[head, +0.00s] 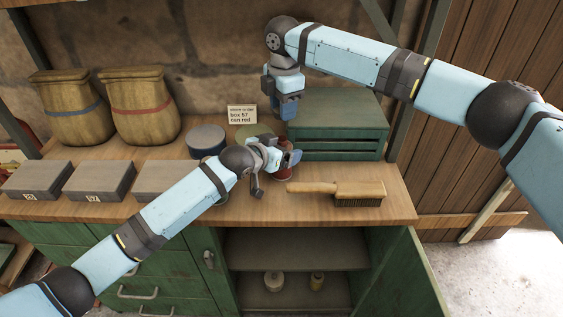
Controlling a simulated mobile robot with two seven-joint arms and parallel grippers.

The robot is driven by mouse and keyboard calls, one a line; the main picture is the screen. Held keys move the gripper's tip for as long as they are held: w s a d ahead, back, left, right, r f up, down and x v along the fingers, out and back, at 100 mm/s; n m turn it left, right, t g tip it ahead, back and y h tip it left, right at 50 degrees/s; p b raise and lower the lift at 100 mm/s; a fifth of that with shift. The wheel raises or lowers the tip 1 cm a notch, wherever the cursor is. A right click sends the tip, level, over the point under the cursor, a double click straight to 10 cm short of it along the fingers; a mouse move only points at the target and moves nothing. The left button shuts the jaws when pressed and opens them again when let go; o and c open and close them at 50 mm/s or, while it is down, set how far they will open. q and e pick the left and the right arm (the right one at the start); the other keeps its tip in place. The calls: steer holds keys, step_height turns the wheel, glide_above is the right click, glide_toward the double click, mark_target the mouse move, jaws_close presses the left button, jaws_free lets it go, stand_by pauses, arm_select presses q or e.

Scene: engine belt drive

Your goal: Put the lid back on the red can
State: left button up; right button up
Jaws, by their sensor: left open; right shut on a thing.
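The red can (284,173) stands on the workbench, mostly hidden behind my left gripper; only part of its red side shows. My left gripper (274,170) is open at the can, on its near left side. I cannot tell whether its fingers touch the can or are around it. My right gripper (287,110) points down in front of the green drawer chest, above and behind the can. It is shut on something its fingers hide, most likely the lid. I see no lid elsewhere, and the can's top is not clear.
A note card (242,114) stands behind. A brush (350,190) lies right of the can. Sacks and grey boxes (100,180) fill the left. The cupboard below is open.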

mark_target(283, 138)
arm_select(q)
steer(key=shift+w+d+f, duration=0.1)
steer(key=shift+w+d, duration=0.05)
steer(key=shift+w, duration=0.1)
steer(key=shift+c, duration=0.2)
steer(key=c, duration=1.3)
steer(key=shift+c, duration=0.2)
arm_select(e)
steer(key=shift+f, duration=2.5)
steer(key=shift+f, duration=0.9)
steer(key=shift+f, duration=0.55)
arm_select(q)
jaws_close()
arm_select(e)
steer(key=o, duration=0.6)
steer(key=shift+o, duration=1.4)
steer(key=shift+s, duration=0.1)
